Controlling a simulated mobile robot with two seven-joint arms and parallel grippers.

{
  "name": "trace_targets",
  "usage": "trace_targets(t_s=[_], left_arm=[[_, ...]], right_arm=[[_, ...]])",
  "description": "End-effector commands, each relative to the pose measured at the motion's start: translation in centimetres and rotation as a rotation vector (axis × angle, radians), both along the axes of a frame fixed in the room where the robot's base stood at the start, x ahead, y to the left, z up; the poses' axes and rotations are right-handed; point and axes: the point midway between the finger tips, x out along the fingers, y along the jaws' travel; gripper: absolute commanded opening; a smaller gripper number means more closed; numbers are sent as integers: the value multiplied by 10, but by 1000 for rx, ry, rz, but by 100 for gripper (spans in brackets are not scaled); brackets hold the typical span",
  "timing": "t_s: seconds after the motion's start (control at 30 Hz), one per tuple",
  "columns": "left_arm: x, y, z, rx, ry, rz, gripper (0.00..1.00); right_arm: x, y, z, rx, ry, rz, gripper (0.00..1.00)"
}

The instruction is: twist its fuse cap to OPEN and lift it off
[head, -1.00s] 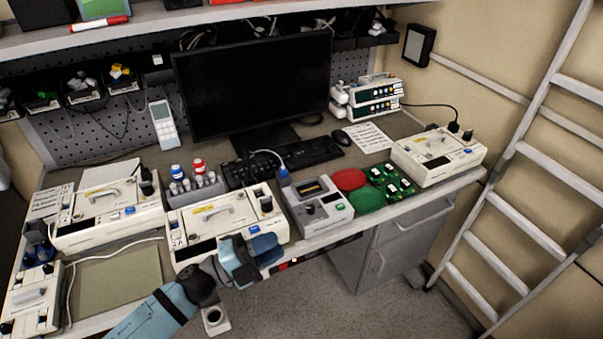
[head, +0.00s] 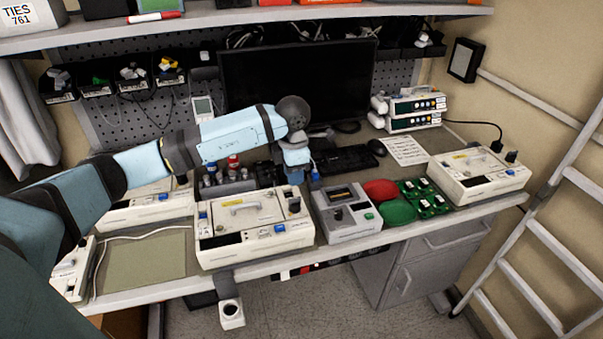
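A cream infusion pump (head: 257,243) stands at the front middle of the bench, with a carry handle and a blue button on it. A dark knob-like cap (head: 294,205) sits at its right rear; I cannot read any marking on it. My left gripper (head: 296,180) points down just behind and above that cap. Its fingers are small and seen side-on, so their opening and any contact with the cap cannot be made out. My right gripper is not in view.
A grey tester box (head: 347,222) stands right of the pump, then red (head: 381,189) and green (head: 396,212) pads. Another cream pump (head: 478,183) is at the right end. A rack of bottles (head: 229,186) is behind the middle pump. A mat (head: 147,264) lies clear at left.

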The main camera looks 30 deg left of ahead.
Motion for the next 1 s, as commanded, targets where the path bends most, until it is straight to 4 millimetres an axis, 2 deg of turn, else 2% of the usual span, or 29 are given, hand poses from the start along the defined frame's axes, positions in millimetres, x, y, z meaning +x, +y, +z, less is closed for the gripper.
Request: trace_targets(t_s=[0.27,0.5,0.87,1.0], left_arm=[[-1,-1,-36,-3,3,-1,26],[0,-1,-65,-4,0,0,26],[0,-1,-68,-5,0,-1,26],[0,-1,-68,-5,0,-1,0]], right_arm=[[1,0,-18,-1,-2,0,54],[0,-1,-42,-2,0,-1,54],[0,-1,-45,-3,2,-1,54],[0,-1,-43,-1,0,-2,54]])
